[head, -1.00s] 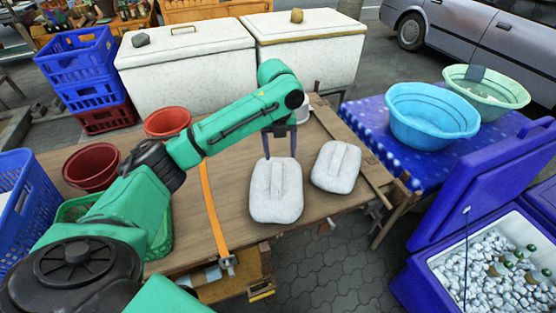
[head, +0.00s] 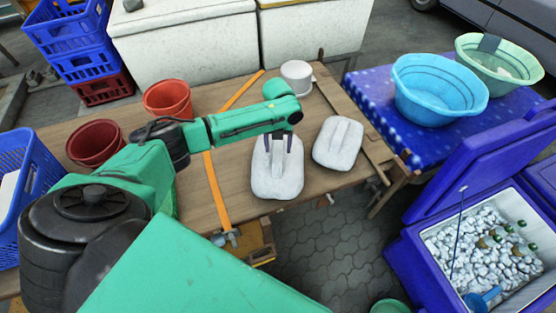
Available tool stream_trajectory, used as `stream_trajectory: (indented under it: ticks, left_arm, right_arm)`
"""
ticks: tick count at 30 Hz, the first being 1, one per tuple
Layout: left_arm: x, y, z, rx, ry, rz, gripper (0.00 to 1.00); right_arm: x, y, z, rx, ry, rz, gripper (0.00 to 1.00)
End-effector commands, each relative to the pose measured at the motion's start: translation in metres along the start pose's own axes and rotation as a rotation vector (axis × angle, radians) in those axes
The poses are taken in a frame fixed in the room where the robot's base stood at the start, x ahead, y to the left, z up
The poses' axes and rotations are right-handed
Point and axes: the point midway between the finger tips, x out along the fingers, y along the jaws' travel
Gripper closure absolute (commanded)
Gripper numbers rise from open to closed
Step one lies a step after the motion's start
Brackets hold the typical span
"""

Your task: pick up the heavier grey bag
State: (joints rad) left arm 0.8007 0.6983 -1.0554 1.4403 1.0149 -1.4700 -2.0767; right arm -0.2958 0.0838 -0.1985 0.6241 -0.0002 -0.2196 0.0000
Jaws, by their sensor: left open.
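Two pale grey bags with raised ridges on top lie side by side on a wooden table (head: 225,190). The left bag (head: 277,186) looks a little larger than the right bag (head: 338,145). My left gripper (head: 278,150) points down over the left bag, its two dark fingers apart on either side of the bag's ridge. I cannot tell whether the fingers touch it. The bag still rests on the table. The right bag stands free of any gripper. My right gripper is not in view.
A white pot (head: 297,77) stands behind the bags. Red buckets (head: 168,98) and an orange strap (head: 215,193) are on the table's left part. A blue basin (head: 440,88) sits on a blue-covered table at right. An open blue cooler (head: 480,240) with ice stands at front right.

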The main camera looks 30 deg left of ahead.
Motion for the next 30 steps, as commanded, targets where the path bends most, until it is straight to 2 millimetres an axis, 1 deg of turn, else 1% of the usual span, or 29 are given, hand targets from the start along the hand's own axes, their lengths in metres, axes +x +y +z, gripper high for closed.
stream_trajectory:
  ticks: [2, 6, 7, 8, 9, 11, 12, 30]
  left_arm:
    - [0.0034, 0.0001, 0.0005, 0.0, -0.002, 0.0, 0.28]
    - [0.0038, 0.0001, 0.0006, 0.0, -0.002, -0.001, 0.28]
    - [0.0038, 0.0001, 0.0006, 0.0, -0.002, -0.001, 0.35]
    - [0.0037, 0.0, 0.0006, -0.001, -0.002, -0.001, 0.47]
    - [0.0036, 0.0, 0.0006, -0.001, -0.002, -0.001, 0.62]
    - [0.0035, 0.0, 0.0005, -0.001, -0.002, -0.001, 0.85]
    - [0.0035, 0.0, 0.0005, -0.001, -0.002, -0.001, 1.0]
    - [0.0026, -0.0001, 0.0007, -0.001, -0.002, -0.001, 1.0]
  right_arm:
    - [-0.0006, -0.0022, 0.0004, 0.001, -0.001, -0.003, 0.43]
    - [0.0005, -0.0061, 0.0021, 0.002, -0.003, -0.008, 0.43]
    - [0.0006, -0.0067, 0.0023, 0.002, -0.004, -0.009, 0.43]
    - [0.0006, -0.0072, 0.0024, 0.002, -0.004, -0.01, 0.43]
    - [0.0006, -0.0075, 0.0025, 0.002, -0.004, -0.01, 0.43]
    - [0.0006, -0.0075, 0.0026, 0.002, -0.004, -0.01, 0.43]
    - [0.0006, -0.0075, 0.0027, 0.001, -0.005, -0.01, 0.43]
    - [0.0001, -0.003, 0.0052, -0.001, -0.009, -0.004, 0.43]
